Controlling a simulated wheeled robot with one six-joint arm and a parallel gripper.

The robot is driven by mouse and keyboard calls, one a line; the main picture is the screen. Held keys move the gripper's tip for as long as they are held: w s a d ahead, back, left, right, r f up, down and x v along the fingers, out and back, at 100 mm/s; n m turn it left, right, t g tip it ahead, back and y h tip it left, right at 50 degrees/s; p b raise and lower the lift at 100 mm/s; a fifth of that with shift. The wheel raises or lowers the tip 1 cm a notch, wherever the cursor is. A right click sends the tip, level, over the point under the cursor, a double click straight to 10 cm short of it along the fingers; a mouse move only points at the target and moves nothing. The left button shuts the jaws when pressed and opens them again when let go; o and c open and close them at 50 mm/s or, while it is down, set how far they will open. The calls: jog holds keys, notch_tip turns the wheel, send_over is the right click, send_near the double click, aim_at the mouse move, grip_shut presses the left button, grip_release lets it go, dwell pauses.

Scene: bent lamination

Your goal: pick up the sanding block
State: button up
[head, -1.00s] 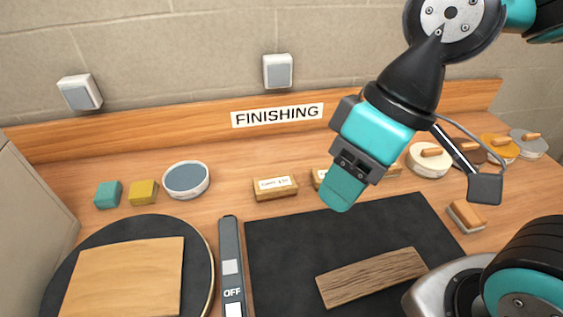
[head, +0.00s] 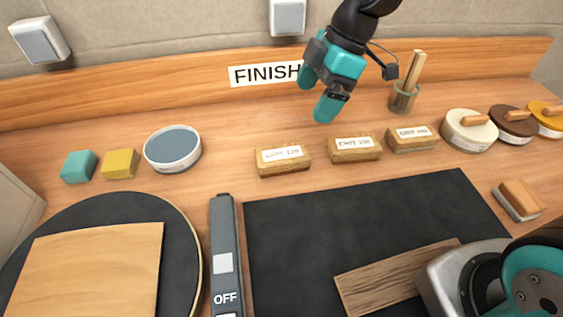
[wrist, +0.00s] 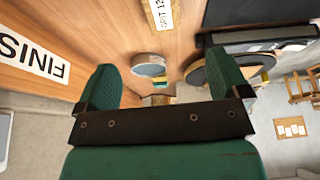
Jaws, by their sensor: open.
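Three wooden blocks with white grit labels stand in a row behind the black mat: the left block (head: 283,161), the middle block (head: 354,148) and the right block (head: 412,138). One labelled block also shows at the top of the wrist view (wrist: 160,14). Another block (head: 520,200), wood on a grey base, lies right of the mat. I cannot tell which one the task means by the sanding block. My gripper (head: 316,93) is open and empty, in front of the FINISHING sign and apart from the blocks. Its two teal fingers show spread in the wrist view (wrist: 162,88).
The black mat (head: 300,250) bears a dark wooden board (head: 385,283). A grey switch bar (head: 224,250) marked OFF and a round turntable (head: 185,235) with a board are left. A tin (head: 172,149), two small cubes, a stick pot (head: 403,98) and handled discs (head: 468,130) stand behind.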

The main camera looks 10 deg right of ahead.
jog(key=p, duration=0.1)
send_near(283, 153)
jog(key=x, duration=0.4)
jog(key=shift+a+f, duration=0.1)
jog(key=shift+f, duration=0.25)
jog(key=p+x, duration=0.1)
jog(key=x, duration=0.3)
jog(key=shift+a+f, duration=0.25)
jog(key=shift+f, duration=0.05)
jog(key=shift+a+f, duration=0.15)
jog(key=shift+f, duration=0.25)
jog(key=shift+f, duration=0.15)
jog(key=shift+c, duration=0.4)
jog(key=c, duration=0.9)
